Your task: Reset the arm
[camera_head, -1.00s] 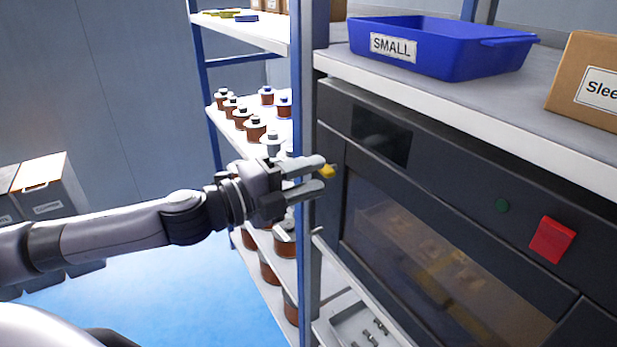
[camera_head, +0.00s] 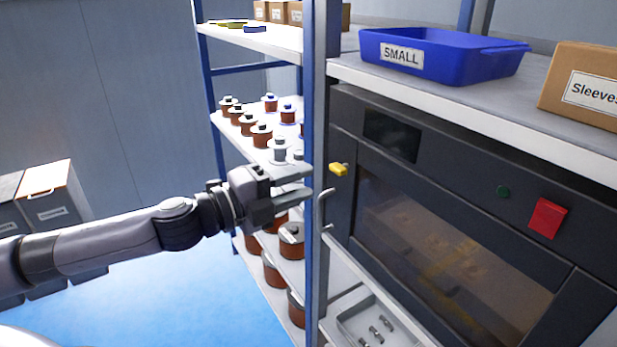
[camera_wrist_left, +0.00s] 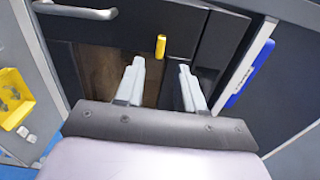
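My left gripper (camera_head: 309,182) is open and empty in the head view. It is beside the blue shelf post, at the left edge of a dark machine (camera_head: 345,215) with a glazed front. A small yellow knob (camera_head: 338,169) on the machine front is just right of the fingertips, apart from them. In the left wrist view the two fingers (camera_wrist_left: 162,80) are spread with nothing between them. The yellow knob (camera_wrist_left: 161,47) shows beyond them there. My right gripper is not in view.
A blue bin marked SMALL (camera_head: 440,58) and a cardboard box (camera_head: 585,88) stand on the shelf above the machine. A red button (camera_head: 547,218) is on its front. Copper coils (camera_head: 262,136) fill the left shelves. A tray (camera_head: 372,322) of small metal parts is below.

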